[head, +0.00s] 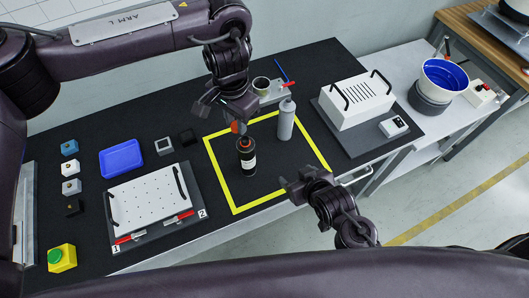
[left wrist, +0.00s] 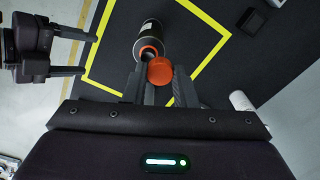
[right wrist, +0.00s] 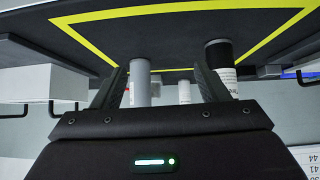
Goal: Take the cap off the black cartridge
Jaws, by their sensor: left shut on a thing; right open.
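The black cartridge (head: 247,163) stands upright inside the yellow square, with a white label band and an orange-red ring at its top. In the left wrist view the cartridge (left wrist: 150,33) shows behind the cap. My left gripper (head: 234,117) is shut on the orange cap (head: 237,127), also seen in the left wrist view (left wrist: 159,71). The cap appears apart from the cartridge, just above and beside its top. My right gripper (head: 300,184) is open and empty at the table's front edge. The right wrist view shows the cartridge (right wrist: 220,62) beyond its fingers.
A grey cartridge (head: 286,121) stands upright in the yellow square (head: 222,180), right of the black one. A small fixture with a cup (head: 261,84) and red handle is behind. A perforated plate (head: 147,200) lies left; a white box (head: 355,98) stands right.

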